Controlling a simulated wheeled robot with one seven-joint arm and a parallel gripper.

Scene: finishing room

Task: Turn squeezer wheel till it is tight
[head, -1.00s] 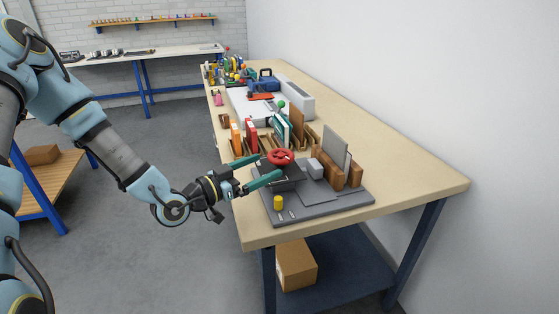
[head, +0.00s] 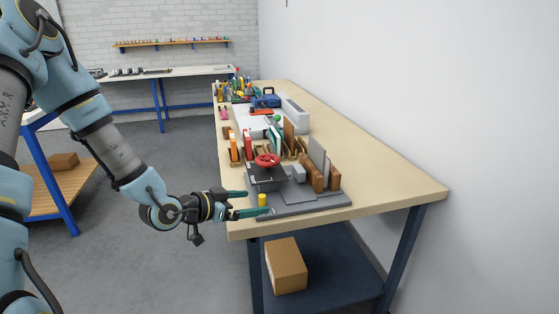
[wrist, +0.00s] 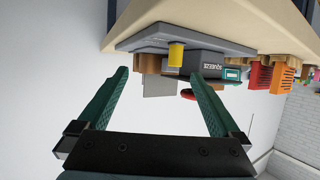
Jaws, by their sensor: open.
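The squeezer is a dark box with a red wheel (head: 267,160) on top, standing on a grey base plate (head: 318,203) at the near end of the workbench. In the wrist view the picture is turned over; the squeezer body (wrist: 208,66) shows its lettering and the red wheel (wrist: 187,95) is partly hidden behind my right finger. My gripper (head: 254,203) is open and empty, with its fingers at the bench's left edge, lower than the wheel and apart from it. In the wrist view my gripper (wrist: 160,92) has its two green fingers spread wide.
A yellow cylinder (head: 262,200) stands on the plate close to my fingers. Wooden blocks with a grey panel (head: 317,154) stand right of the squeezer. Orange and red upright pieces (head: 248,145) stand behind it. The bench's front right surface (head: 400,190) is clear.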

